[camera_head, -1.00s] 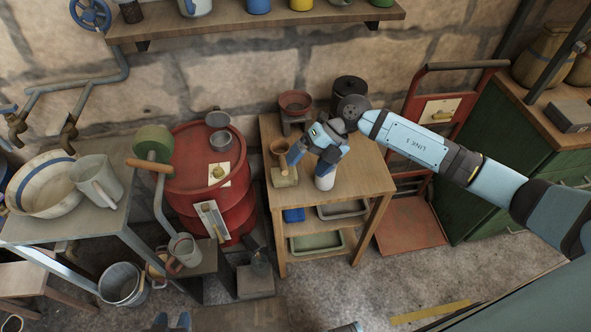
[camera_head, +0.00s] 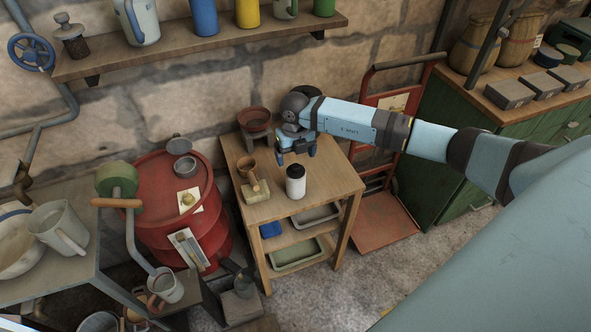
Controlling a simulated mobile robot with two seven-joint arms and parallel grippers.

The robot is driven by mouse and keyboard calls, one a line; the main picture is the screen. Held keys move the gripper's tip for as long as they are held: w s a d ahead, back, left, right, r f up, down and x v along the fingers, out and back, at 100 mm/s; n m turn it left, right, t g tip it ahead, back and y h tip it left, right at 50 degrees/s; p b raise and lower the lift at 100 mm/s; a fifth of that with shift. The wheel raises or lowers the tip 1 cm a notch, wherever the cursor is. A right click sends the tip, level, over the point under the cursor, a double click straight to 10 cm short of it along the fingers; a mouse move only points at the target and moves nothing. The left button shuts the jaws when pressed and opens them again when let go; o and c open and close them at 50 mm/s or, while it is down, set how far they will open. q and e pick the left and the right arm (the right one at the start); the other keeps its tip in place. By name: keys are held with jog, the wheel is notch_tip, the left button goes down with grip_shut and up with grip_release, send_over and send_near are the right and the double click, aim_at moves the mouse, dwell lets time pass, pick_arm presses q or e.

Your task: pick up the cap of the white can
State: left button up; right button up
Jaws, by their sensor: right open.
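The white can (camera_head: 295,187) stands upright on the small wooden table, near its front right part. Its dark cap (camera_head: 295,171) sits on top of it. My right gripper (camera_head: 296,156) is open, with its fingers pointing down behind the can as seen from the head. Nothing shows between its fingers. I cannot tell the exact height of the fingertips above the tabletop. My left gripper is out of view.
A red barrel (camera_head: 165,200) stands to the left, a red hand truck (camera_head: 384,218) to the right. The table's right front is clear.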

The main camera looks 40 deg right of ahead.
aim_at(296, 166)
jog(key=shift+s+f+p, duration=0.1)
jog(key=shift+f+p, duration=0.4)
jog(key=shift+f, duration=2.15)
jog(key=c, duration=1)
